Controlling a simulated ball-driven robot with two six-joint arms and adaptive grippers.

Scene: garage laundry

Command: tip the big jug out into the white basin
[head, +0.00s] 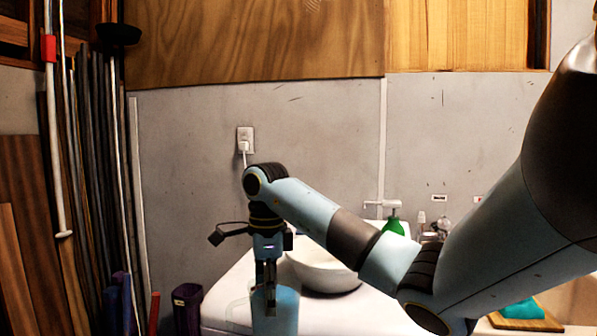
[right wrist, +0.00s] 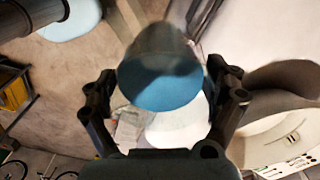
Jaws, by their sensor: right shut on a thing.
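The white basin (head: 322,274) stands just right of the gripper, partly hidden by my right arm. A pale bowl-like rim at the right of the wrist view (right wrist: 285,125) looks like the basin. My left gripper is not in view.
A green pump bottle (head: 393,223) and small glassware (head: 432,230) stand behind the basin on the white top (head: 235,283). A teal thing (head: 523,309) lies on a wooden board at right. Long poles (head: 95,150) lean at left; dark bins (head: 187,308) stand below them.

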